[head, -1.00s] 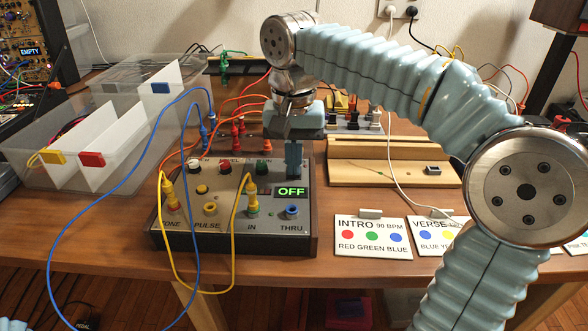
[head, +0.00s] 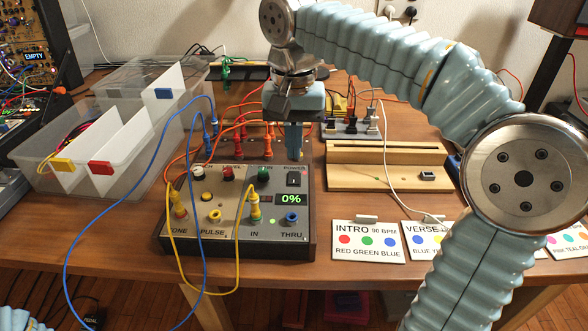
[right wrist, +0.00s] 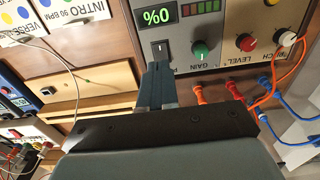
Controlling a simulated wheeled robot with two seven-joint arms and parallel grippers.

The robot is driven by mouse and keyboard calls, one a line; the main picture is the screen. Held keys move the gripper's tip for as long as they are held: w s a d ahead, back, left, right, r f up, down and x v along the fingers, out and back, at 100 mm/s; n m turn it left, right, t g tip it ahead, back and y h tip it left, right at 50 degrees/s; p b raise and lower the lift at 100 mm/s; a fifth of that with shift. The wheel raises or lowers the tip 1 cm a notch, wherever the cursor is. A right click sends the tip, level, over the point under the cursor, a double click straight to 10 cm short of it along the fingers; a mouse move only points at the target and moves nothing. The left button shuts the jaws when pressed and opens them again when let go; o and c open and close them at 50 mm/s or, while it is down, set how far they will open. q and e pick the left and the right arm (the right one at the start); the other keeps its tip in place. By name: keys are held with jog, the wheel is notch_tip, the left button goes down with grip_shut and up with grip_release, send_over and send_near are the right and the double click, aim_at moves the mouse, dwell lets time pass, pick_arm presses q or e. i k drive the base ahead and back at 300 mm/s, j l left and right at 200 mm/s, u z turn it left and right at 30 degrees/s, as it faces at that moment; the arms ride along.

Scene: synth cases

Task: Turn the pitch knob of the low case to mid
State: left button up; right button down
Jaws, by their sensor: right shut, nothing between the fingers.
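In the right wrist view the fingertips (right wrist: 157,66) are close to that switch. My left gripper is out of view.
Yellow, orange and blue cables run to and around the case, the yellow one (head: 238,270) looping over its front. A clear bin (head: 70,190) with white dividers stands left. A wooden stand (head: 385,178) and cue cards (head: 368,241) lie right.

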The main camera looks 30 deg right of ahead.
aim_at(198, 174)
jog(key=k+j, duration=0.8)
jog(key=k, duration=0.05)
